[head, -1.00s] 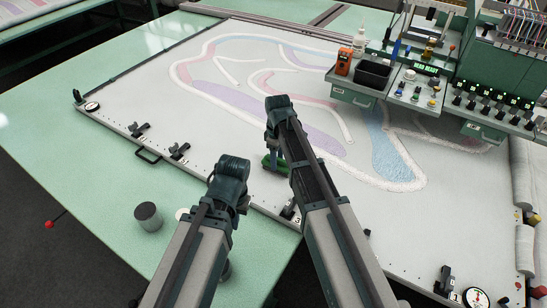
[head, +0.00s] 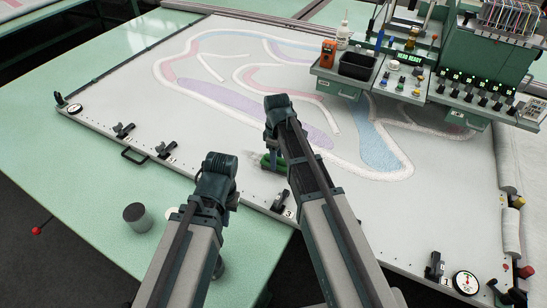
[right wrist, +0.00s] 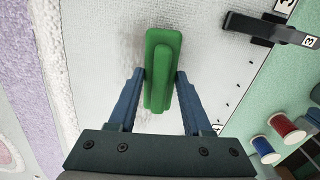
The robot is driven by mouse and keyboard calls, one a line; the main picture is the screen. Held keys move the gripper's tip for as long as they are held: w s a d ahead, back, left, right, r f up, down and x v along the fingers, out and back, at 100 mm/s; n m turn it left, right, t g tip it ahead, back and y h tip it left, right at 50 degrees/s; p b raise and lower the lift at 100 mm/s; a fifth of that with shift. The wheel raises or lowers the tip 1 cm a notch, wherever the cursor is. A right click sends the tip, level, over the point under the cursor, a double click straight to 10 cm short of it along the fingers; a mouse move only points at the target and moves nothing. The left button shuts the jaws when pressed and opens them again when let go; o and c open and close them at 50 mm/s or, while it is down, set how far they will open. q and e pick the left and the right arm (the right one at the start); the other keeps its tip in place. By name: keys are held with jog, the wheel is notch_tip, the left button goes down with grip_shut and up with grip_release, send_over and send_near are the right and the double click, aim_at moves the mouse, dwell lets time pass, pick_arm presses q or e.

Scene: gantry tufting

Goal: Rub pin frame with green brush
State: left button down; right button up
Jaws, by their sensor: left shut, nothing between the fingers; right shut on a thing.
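The pin frame (head: 91,126) lies flat on the green table, with white cloth stretched inside it and pink, purple and blue tufted shapes. My right gripper (right wrist: 161,78) is shut on the green brush (right wrist: 163,60), one blue finger on each side. In the head view the brush (head: 268,162) is partly hidden by my right arm and is over the cloth near the front edge, by the clamp marked 3. I cannot tell whether it touches the cloth. A greyish patch shows beside it. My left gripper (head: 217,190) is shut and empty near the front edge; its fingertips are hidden.
Black clamps (head: 165,150) and a dial gauge (head: 467,283) line the frame's front edge. A grey cylinder (head: 137,216) stands on the table. The tufting head (head: 500,55) overhangs the back right, with a black bin (head: 357,66). Red and blue spools (right wrist: 287,129) lie beyond the frame edge.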

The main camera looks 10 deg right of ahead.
jog(key=shift+s+d, duration=0.95)
jog(key=shift+d, duration=0.3)
jog(key=shift+s+d+f, duration=0.1)
jog(key=shift+s+d, duration=1.05)
jog(key=shift+d, duration=0.3)
jog(key=shift+w, duration=0.1)
jog(key=shift+w+d, duration=0.5)
jog(key=shift+w+a, duration=0.55)
jog(key=shift+a, duration=0.25)
jog(key=shift+w+a, duration=0.55)
jog(key=shift+a, duration=0.25)
